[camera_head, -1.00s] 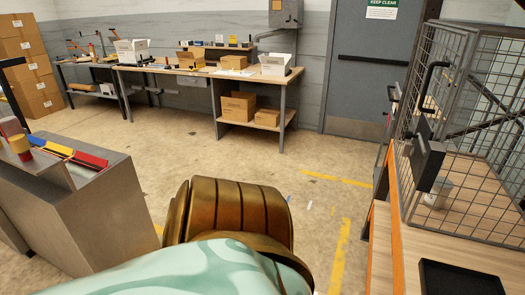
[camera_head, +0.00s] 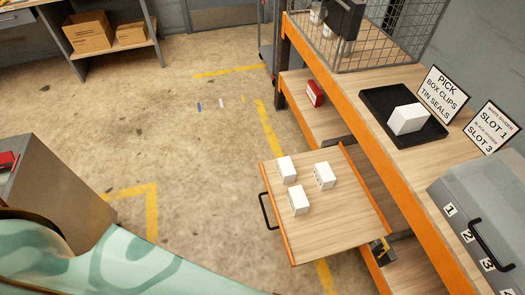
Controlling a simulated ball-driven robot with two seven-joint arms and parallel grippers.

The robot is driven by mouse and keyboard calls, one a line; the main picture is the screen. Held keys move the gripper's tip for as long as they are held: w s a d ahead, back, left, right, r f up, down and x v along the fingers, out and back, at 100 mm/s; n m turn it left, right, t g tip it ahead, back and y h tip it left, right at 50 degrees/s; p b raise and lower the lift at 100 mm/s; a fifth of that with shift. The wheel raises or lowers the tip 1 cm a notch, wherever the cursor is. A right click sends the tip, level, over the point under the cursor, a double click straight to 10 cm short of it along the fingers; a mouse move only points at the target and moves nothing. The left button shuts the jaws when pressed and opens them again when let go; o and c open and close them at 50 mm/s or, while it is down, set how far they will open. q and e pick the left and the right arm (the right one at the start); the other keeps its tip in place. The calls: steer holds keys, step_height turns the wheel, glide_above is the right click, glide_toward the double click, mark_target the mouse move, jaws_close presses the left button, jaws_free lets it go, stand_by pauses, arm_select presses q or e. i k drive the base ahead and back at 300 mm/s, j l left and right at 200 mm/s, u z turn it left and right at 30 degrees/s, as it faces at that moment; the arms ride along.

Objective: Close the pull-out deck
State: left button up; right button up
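The pull-out deck (camera_head: 335,222) is a wooden board with orange edges, at the centre right. It sticks out to the left from under the orange-edged workbench (camera_head: 437,170). A black handle (camera_head: 267,211) is on its left front edge. Several white boxes stand on it: one at the back left (camera_head: 287,169), one at the right (camera_head: 324,176) and one at the front (camera_head: 299,201). Neither of my grippers shows. Part of my own body covers the bottom left.
On the workbench are a black tray (camera_head: 378,108) with a white box (camera_head: 408,119), two signs, a grey case (camera_head: 480,215) with numbered slots and a wire cage (camera_head: 385,35). A red box (camera_head: 314,94) lies on the lower shelf. The floor left of the deck is clear.

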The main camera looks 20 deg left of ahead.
mark_target(346, 217)
steer(key=k+j+u, duration=0.2)
steer(key=j, duration=0.2)
steer(key=i+l+z, duration=0.2)
steer(key=z, duration=0.2)
steer(key=i+l+z, duration=0.1)
steer(key=i+z, duration=0.15)
steer(key=z, duration=0.15)
steer(key=i+z, duration=0.25)
steer(key=z, duration=0.2)
